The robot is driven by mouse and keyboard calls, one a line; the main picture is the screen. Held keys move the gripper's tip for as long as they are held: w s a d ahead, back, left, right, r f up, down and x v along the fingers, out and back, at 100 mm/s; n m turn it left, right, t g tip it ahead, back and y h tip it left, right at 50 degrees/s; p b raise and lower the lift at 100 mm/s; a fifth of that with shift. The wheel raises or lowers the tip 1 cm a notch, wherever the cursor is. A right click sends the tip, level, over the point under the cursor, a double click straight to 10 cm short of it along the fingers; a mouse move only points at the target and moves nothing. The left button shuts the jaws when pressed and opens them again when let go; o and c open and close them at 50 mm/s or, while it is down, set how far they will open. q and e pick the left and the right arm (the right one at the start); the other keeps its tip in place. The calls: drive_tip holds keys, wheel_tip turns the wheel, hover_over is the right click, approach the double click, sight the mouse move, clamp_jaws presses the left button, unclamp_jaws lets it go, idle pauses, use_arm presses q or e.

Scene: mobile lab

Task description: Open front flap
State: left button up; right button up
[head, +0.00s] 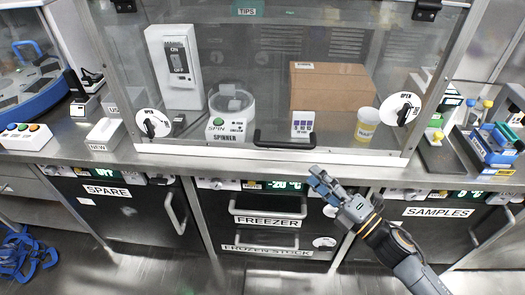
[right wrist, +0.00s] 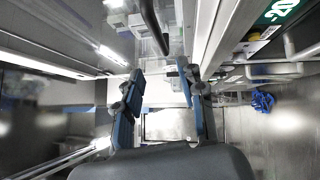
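The front flap is a clear panel (head: 270,95) across the front of the bench cabinet, and it looks closed. Its black bar handle (head: 285,141) sits low in the middle. Round white latches marked OPEN with black knobs are at its left (head: 152,123) and right (head: 402,108) lower corners. My right gripper (head: 316,178) is in front of the bench edge, below and right of the handle, apart from it. In the right wrist view its two fingers (right wrist: 160,78) are spread with nothing between them. A dark curved bar (right wrist: 153,25), likely the handle, shows beyond the fingertips. My left gripper is out of view.
Behind the panel stand a cardboard box (head: 333,88), a spinner (head: 230,110), a white switch unit (head: 174,65) and a yellow-filled jar (head: 367,124). Below the counter are freezer drawers (head: 268,222) and a SAMPLES door (head: 435,225). Open floor lies in front.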

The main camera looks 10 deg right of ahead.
drive_tip(key=p, duration=0.1)
approach(281, 143)
drive_tip(key=x, duration=0.2)
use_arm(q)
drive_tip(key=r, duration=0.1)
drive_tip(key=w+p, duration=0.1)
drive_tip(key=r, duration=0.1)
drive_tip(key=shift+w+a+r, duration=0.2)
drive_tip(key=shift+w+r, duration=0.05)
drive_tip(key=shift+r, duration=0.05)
use_arm(e)
drive_tip(key=x, duration=0.5)
drive_tip(key=f+x, duration=0.1)
drive_tip(key=x, duration=0.1)
drive_tip(key=shift+w+a, duration=0.25)
drive_tip(key=shift+w, duration=0.2)
drive_tip(key=shift+c, duration=0.2)
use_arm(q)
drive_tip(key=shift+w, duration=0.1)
use_arm(e)
drive_tip(key=shift+r, duration=0.1)
clamp_jaws()
